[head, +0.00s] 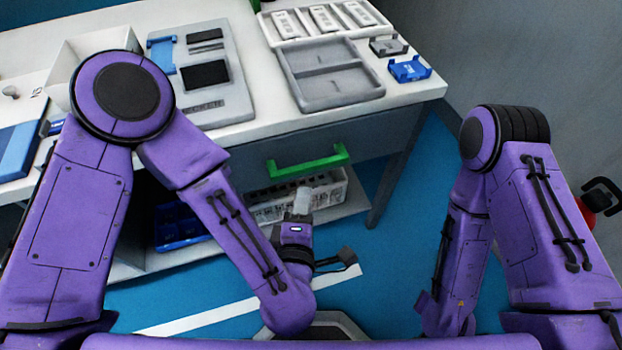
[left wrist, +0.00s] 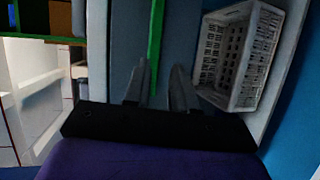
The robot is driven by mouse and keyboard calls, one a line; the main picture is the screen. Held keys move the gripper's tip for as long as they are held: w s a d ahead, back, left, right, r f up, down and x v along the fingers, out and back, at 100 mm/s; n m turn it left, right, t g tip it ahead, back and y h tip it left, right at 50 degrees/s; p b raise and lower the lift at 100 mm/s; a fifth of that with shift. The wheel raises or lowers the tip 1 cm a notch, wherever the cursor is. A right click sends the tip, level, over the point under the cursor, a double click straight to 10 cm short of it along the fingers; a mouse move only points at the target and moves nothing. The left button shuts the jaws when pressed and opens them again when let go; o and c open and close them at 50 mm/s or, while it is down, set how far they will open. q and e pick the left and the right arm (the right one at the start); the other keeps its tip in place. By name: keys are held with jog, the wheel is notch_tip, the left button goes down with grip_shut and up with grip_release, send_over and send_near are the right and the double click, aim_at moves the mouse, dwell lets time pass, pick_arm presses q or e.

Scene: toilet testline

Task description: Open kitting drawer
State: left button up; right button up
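The kitting drawer is a grey front (head: 240,165) under the white worktop, and it looks shut. Its green bar handle (head: 308,161) also shows in the left wrist view as an upright green strip (left wrist: 156,40). My left gripper (head: 302,200) is just below the handle in the head view and looks apart from it. In the left wrist view its two fingers (left wrist: 160,88) are spread with a gap and nothing held. The strip's lower end lines up with this gap; depth is hard to tell. My right arm hangs at the right; its gripper is hidden.
A white crate (head: 335,190) stands on the lower shelf behind my left gripper and shows in the left wrist view (left wrist: 210,62). A blue bin (head: 178,222) is on that shelf. A grey tray (head: 330,88) and blue bracket (head: 408,70) are on the worktop.

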aim_at(310, 165)
pick_arm(q)
jog(key=shift+n, duration=0.4)
jog(key=x, duration=0.7)
jog(key=r+x, duration=0.1)
jog(key=x, duration=0.2)
jog(key=shift+w+d+f, duration=0.1)
jog(key=shift+w+d, duration=0.05)
jog(key=shift+w, duration=0.1)
grip_shut()
